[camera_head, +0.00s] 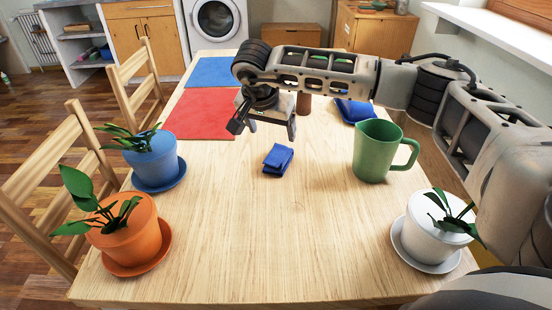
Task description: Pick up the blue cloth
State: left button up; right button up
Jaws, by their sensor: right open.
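The blue cloth (278,160) lies folded on the wooden table (240,235), near its middle. My right gripper (263,133) hangs just behind and above the cloth, its fingers spread apart and empty. A gap shows between the gripper and the cloth. My right arm comes in from the right and crosses over the far half of the table. My left gripper is out of view.
A green pitcher (376,152) stands right of the cloth. Blue (150,158), orange (127,235) and white (432,232) plant pots line the sides. A red mat (195,117) lies at the back left. A blue item (355,112) is partly hidden behind the pitcher. The front middle is clear.

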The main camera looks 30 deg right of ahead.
aim_at(279, 148)
jog(key=x, duration=0.7)
jog(key=shift+f, duration=0.25)
jog(key=x, duration=0.5)
jog(key=shift+w+d+r, duration=0.1)
jog(key=shift+w+d, duration=0.05)
jog(key=shift+d, duration=0.05)
jog(key=c, duration=1.1)
jog(key=shift+r, duration=0.15)
jog(key=shift+r, duration=0.6)
jog(key=v, duration=0.5)
jog(key=s+v, duration=0.1)
jog(key=v, duration=0.1)
jog(key=shift+a+r, duration=0.1)
jog(key=shift+a, duration=0.25)
jog(key=s+a+r, duration=0.1)
jog(key=s+a, duration=0.1)
jog(key=s+a+r, duration=0.2)
jog(key=a, duration=0.1)
jog(key=s+a+r+b, duration=0.1)
jog(key=s+a+r, duration=0.1)
jog(key=s, duration=0.1)
jog(key=shift+a, duration=0.15)
